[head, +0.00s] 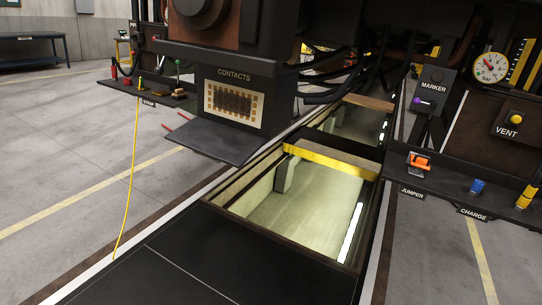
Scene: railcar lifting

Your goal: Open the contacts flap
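The contacts box, labelled CONTACTS (234,75), hangs at the upper middle of the head view under the railcar's end. Its face shows a pale panel with a grid of dark and copper-coloured contacts (234,103), uncovered. The contacts flap (200,138) is a dark flat plate folded down below the panel, sticking out toward me and to the left. It stands open. My gripper is not in view, and nothing is seen touching the flap.
An open pit (310,195) with a yellow-edged crossbeam (333,161) lies below and right. A left shelf (150,95) carries small parts; a yellow cable (133,180) hangs from it. A right shelf (450,198) holds jumper and charge fittings. Left floor is clear.

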